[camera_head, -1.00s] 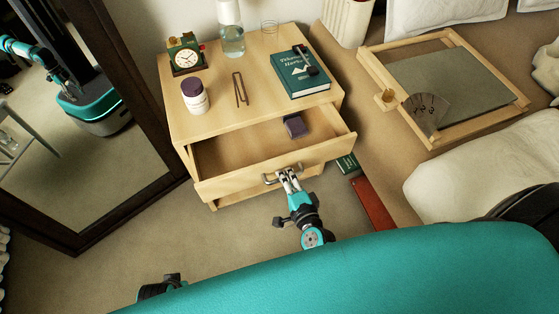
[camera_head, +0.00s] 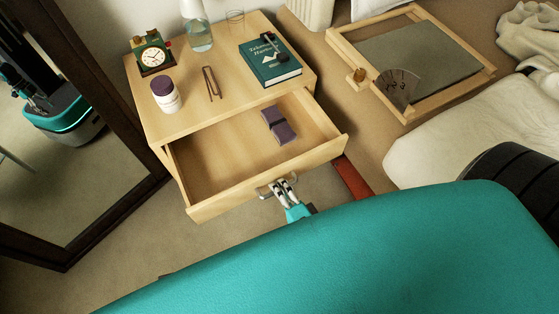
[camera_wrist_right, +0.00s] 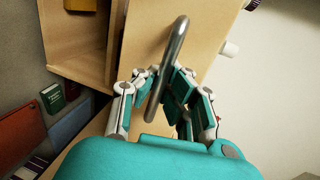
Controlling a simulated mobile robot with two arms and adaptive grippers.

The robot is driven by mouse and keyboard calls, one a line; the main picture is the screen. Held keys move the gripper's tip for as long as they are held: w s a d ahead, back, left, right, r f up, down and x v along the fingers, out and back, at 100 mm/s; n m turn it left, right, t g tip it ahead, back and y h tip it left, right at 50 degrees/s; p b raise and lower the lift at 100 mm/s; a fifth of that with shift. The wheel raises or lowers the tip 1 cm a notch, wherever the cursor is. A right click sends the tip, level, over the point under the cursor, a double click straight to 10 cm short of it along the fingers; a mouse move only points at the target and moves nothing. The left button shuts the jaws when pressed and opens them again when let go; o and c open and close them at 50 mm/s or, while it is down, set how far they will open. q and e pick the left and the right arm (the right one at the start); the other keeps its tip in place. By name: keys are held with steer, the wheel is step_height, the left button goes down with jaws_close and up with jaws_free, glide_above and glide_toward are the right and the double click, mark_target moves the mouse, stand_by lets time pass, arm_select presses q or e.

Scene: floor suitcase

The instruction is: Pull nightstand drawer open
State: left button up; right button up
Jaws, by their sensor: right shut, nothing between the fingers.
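The wooden nightstand (camera_head: 215,112) stands at the centre of the head view. Its top drawer (camera_head: 262,180) is pulled well out, and its inside shows. A purple folded item (camera_head: 279,127) lies in the drawer. The metal bar handle (camera_head: 265,194) is on the drawer front; it also crosses the right wrist view (camera_wrist_right: 176,50). My right gripper (camera_head: 281,186) is at the handle. In the right wrist view, its fingers (camera_wrist_right: 158,76) lie around the bar, shut with nothing pinched between them. Whether they touch the bar is unclear. My left gripper is not in view.
The nightstand top holds a clock (camera_head: 153,55), a jar (camera_head: 165,97), a hairpin (camera_head: 211,84), a bottle (camera_head: 197,32) and a green book (camera_head: 271,66). A dark-framed mirror (camera_head: 110,215) stands left. A red item (camera_head: 352,178) lies right of the drawer, near the bed (camera_head: 450,140).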

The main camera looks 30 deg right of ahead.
steer(key=o, duration=0.4)
steer(key=v, duration=1.2)
steer(key=shift+a, duration=0.1)
